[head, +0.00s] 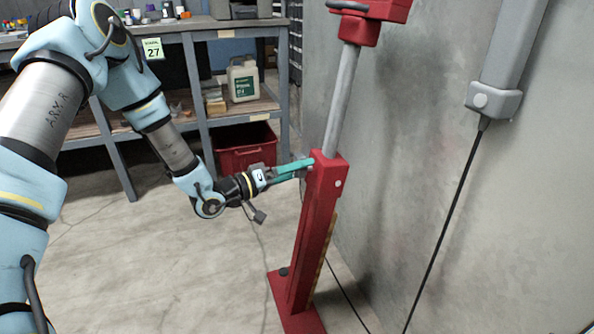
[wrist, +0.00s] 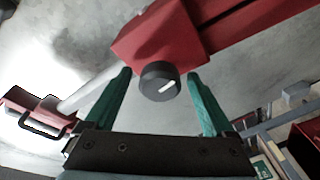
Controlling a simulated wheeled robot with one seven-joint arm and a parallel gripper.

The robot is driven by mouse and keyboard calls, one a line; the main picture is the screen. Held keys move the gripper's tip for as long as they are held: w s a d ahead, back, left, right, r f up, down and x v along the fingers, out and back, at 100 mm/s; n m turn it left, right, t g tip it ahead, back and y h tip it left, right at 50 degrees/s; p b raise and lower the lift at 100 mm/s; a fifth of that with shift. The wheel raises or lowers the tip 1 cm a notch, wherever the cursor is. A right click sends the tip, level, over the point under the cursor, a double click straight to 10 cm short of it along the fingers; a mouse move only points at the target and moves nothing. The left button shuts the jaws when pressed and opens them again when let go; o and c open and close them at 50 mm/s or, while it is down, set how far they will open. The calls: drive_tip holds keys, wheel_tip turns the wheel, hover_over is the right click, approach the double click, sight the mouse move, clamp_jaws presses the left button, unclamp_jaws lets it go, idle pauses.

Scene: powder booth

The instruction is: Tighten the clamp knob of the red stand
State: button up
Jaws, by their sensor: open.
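The red stand (head: 318,230) rises from a red foot on the floor, with a grey tube (head: 342,100) coming out of its top and a red head (head: 375,10) above. My gripper (head: 308,166) is beside the collar in the head view. In the wrist view my gripper (wrist: 160,85) is open, with one green finger on each side of the knob. A gap shows between each finger and the knob. The knob is not clearly visible in the head view.
A workbench (head: 190,25) with shelves stands behind, with a red bin (head: 245,148) and a white jug (head: 243,80) on or below its shelf. A grey wall (head: 420,180) is close on the right, with a hanging black cable. The floor at left is clear.

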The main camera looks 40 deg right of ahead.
drive_tip(key=c, duration=1.4)
